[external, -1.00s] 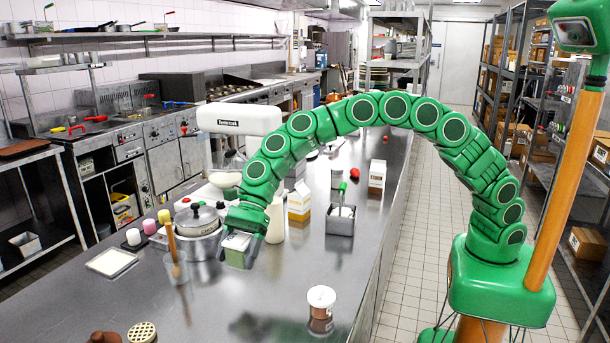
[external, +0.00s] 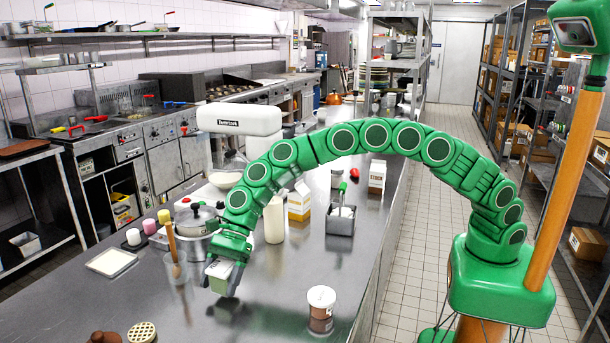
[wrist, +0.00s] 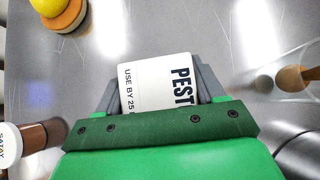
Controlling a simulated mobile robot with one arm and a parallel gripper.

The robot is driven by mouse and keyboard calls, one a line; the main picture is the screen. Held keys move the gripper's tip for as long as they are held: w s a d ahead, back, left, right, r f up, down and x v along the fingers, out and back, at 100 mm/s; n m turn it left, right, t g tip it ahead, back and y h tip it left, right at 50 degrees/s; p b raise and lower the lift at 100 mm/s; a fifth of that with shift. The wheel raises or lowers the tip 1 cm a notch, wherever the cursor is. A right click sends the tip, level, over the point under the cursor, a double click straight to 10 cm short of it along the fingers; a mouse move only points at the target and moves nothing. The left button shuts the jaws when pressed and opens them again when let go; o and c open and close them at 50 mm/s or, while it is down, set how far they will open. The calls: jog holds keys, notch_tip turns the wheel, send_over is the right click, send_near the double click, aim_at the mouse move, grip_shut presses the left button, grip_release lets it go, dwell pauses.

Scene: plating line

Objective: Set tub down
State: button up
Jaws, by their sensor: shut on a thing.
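The tub is green with a white lid, and shows in the external view (external: 217,283) low over the steel counter, left of centre. It looks slightly tilted there. In the wrist view its white label (wrist: 157,88) reads "PEST" and "USE BY 25", with the rest hidden by my gripper. My gripper (external: 226,268) is shut on the tub, with a grey finger on each side of it in the wrist view (wrist: 160,97). I cannot tell whether the tub's underside touches the counter (external: 265,315).
A white-lidded brown tub (external: 321,300) stands to the right; its lid reads "SATAY" in the wrist view (wrist: 8,145). Bare counter lies in front of my gripper.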

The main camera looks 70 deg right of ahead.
jog(key=shift+f, duration=0.85)
jog(key=shift+f, duration=0.1)
jog(key=o, duration=1.3)
jog(key=shift+d+r, duration=0.35)
jog(key=shift+r, duration=0.2)
jog(key=v, duration=1.1)
jog(key=shift+f, duration=0.1)
jog(key=shift+s, duration=0.1)
